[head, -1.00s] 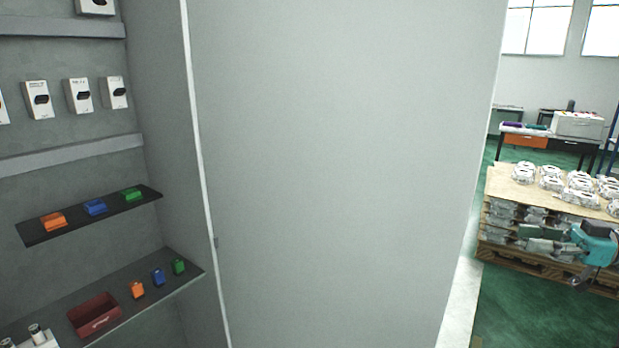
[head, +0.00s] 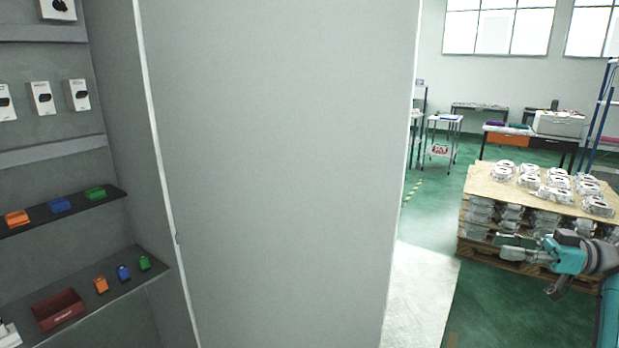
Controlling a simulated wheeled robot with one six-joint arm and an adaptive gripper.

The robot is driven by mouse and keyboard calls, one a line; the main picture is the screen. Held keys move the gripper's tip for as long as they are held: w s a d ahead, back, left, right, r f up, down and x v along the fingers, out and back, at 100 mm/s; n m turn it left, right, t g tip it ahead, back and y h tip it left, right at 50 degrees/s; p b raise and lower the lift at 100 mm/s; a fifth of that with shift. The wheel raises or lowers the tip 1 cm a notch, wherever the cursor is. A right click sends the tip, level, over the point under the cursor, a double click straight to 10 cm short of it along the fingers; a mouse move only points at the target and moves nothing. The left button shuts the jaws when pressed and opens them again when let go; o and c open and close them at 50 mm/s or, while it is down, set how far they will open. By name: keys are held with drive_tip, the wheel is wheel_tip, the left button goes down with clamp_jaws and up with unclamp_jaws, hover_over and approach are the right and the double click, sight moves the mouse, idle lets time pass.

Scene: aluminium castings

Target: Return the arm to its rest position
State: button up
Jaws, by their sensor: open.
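My gripper (head: 508,244) shows at the lower right of the head view, at the end of my teal and grey arm. It points left, with its fingers in front of the pallet (head: 480,247) of castings. It looks empty, and its fingertips are small and hard to make out. Several aluminium castings (head: 557,180) stand on the board on top of the pallet, with more stacked below. My gripper overlaps the lower stack in the picture; I cannot tell the distance between them.
A large grey panel (head: 280,170) fills the middle. Left of it are shelves (head: 95,278) with orange, blue and green items and a red bin (head: 57,309). A table (head: 520,134) and a white cart (head: 442,130) stand farther back. Green floor (head: 500,320) is open between panel and pallet.

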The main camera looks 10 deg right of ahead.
drive_tip(key=w+a+f+m+t+h, duration=0.25)
drive_tip(key=a+f+m, duration=0.3)
drive_tip(key=f, duration=0.65)
drive_tip(key=w+a+f+m+t+h, duration=0.1)
drive_tip(key=a+f+m+t+h, duration=0.2)
drive_tip(key=a+f, duration=0.65)
drive_tip(key=s+a+f+m+h, duration=0.35)
drive_tip(key=s+f, duration=0.25)
drive_tip(key=f, duration=0.5)
drive_tip(key=s+a+f+m+h, duration=0.2)
drive_tip(key=s+a+f+m, duration=0.15)
drive_tip(key=s+f, duration=0.45)
drive_tip(key=s+a+f+h, duration=0.2)
drive_tip(key=s+f+h, duration=0.1)
drive_tip(key=s, duration=0.7)
drive_tip(key=s+a+f+h, duration=0.2)
drive_tip(key=s+a, duration=0.1)
drive_tip(key=s, duration=0.7)
drive_tip(key=s+a+r+n+t, duration=0.1)
drive_tip(key=s+r+n+t, duration=0.1)
drive_tip(key=s+r, duration=1.3)
drive_tip(key=shift+s+a+r+n, duration=0.15)
drive_tip(key=shift+s+r+n, duration=0.2)
drive_tip(key=shift+r+n, duration=0.25)
